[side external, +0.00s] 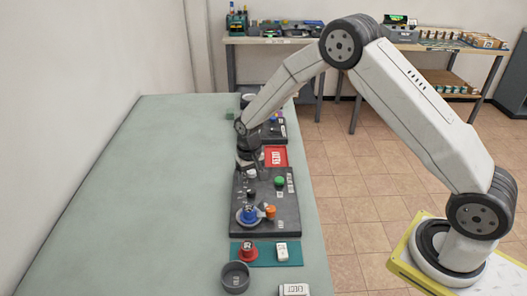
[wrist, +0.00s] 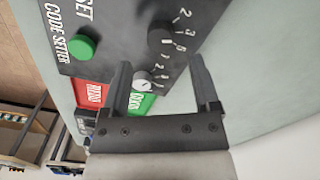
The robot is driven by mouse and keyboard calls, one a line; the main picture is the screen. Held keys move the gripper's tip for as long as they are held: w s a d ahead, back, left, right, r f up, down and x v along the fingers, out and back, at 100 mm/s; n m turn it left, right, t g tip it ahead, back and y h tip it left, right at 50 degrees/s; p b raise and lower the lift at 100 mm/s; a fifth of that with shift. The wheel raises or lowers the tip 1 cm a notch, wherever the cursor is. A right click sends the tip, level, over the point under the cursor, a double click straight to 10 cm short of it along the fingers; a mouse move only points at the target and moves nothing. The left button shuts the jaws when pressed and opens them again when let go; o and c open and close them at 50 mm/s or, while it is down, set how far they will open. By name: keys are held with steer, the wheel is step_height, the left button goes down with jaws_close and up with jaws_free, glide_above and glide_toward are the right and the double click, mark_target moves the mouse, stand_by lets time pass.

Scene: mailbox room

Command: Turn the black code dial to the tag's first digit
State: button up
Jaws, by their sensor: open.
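The black code dial (wrist: 162,38) sits on the dark code setter panel (wrist: 110,20) in the wrist view, with white digits printed around its right side. My gripper (wrist: 160,63) is open and empty, its fingers pointing at the panel. The dial shows just beyond the fingertips, roughly between their lines; I see no contact. A smaller pale round knob or gauge (wrist: 142,82) shows between the fingers. In the side view my gripper (side external: 248,170) is low over the far-left part of the panel (side external: 288,215). I cannot read a code tag.
A green button (wrist: 83,47) is on the same panel. Red (wrist: 93,94) and green (wrist: 140,104) labelled plates lie beyond it. In the side view, a blue round part (side external: 249,215), a teal mat (side external: 265,261) and a grey cup (side external: 236,278) are nearer. The table's left is clear.

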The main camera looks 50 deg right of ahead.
mark_target(253, 191)
steer(key=shift+r, duration=1.4)
steer(key=shift+s+r, duration=0.35)
steer(key=shift+r, duration=0.1)
steer(key=s+r+n+t, duration=0.1)
steer(key=s+r, duration=0.2)
steer(key=s, duration=0.4)
steer(key=s+d+r+n, duration=0.1)
steer(key=s+r, duration=0.2)
steer(key=s, duration=0.4)
steer(key=s+r+n+t, duration=0.1)
steer(key=s+r, duration=0.2)
steer(key=s, duration=0.4)
steer(key=shift+d+n+t, duration=0.2)
steer(key=shift+n+t, duration=0.1)
